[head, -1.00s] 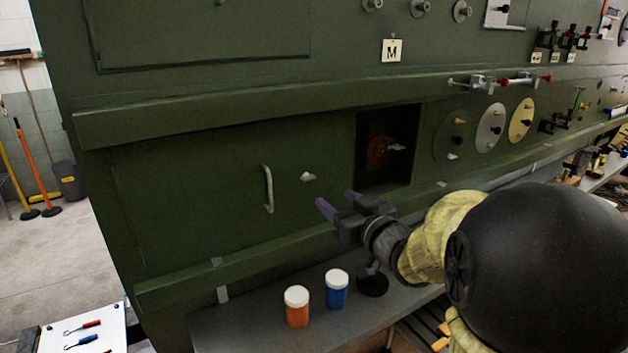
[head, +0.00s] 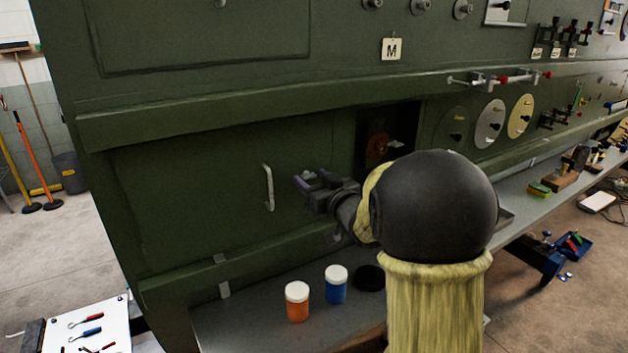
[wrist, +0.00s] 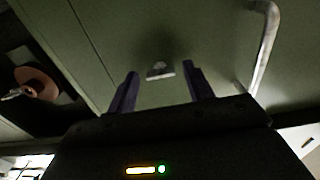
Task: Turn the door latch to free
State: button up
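The door latch (wrist: 160,70) is a small pale tab on the green door (head: 190,190). In the wrist view it lies ahead of my gripper, between the lines of the two fingers. In the head view my gripper hides the latch. My gripper (head: 306,180) is open, with its purple-grey fingers pointing at the door. In the wrist view the gripper (wrist: 160,85) has its fingers apart with nothing held between them. I cannot tell how far the fingertips are from the latch.
A curved door handle (head: 268,188) is left of my gripper. A dark recess with an orange disc (head: 378,146) is to the right. An orange jar (head: 297,303) and a blue jar (head: 336,287) with white lids stand on the grey bench (head: 245,325) below.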

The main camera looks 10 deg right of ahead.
jog(key=c, duration=0.8)
jog(key=shift+f+n+b, duration=0.1)
jog(key=shift+n+b, duration=0.3)
jog(key=shift+b, duration=0.2)
jog(key=n+b, duration=0.2)
jog(key=b, duration=0.1)
jog(key=shift+f+n, duration=0.15)
jog(key=shift+n, duration=0.15)
jog(key=n+b, duration=0.5)
jog(key=b, duration=0.1)
jog(key=n+b, duration=0.4)
jog(key=n, duration=0.1)
jog(key=shift+n, duration=0.4)
jog(key=shift+r+n+b, duration=0.2)
jog(key=shift+n+b, duration=1.3)
jog(key=shift+n, duration=0.4)
